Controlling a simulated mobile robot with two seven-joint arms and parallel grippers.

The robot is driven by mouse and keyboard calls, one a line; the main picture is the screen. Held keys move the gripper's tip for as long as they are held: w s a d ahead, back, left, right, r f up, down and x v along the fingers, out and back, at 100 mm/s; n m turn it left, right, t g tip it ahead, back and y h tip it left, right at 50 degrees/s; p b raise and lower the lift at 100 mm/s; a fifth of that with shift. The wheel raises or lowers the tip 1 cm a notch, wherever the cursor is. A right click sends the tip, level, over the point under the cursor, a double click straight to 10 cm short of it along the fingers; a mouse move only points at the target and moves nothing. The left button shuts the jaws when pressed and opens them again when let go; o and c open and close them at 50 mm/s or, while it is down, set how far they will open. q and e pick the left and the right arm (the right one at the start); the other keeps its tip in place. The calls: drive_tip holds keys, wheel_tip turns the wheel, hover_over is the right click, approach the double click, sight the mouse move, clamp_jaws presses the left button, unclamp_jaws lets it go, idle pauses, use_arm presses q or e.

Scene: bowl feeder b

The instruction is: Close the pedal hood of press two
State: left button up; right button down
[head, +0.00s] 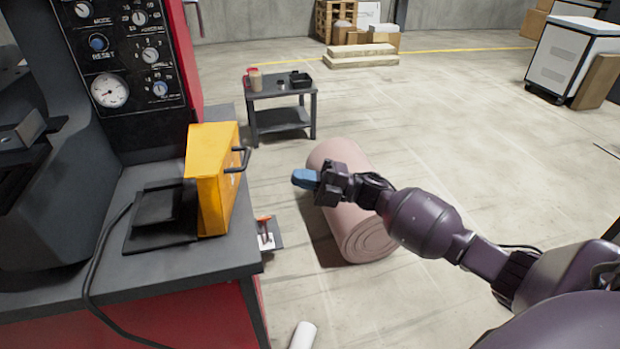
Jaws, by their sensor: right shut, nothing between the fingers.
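The yellow pedal hood (212,175) stands upright on the dark press table, at the right side of a black pedal (158,207). A black handle (240,159) sticks out from its right face. The pedal is uncovered and a black cable runs from it down the table front. My right gripper (305,179) is shut and empty. It is to the right of the hood and handle, apart from both, in front of a pink roll. My left gripper is not in view.
The press panel (124,50) with dials rises behind the pedal. A pink roll (362,238) lies on the floor under my right arm. A small table (281,96) stands behind. A white cylinder (303,335) is on the floor. Open floor lies to the right.

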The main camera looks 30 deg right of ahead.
approach(223, 176)
drive_tip(key=w+r, duration=0.2)
drive_tip(key=w, duration=0.1)
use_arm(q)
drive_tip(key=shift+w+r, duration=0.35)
use_arm(e)
drive_tip(key=shift+w+a, duration=0.45)
drive_tip(key=shift+w, duration=0.1)
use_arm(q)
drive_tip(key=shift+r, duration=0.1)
use_arm(e)
drive_tip(key=shift+r, duration=0.1)
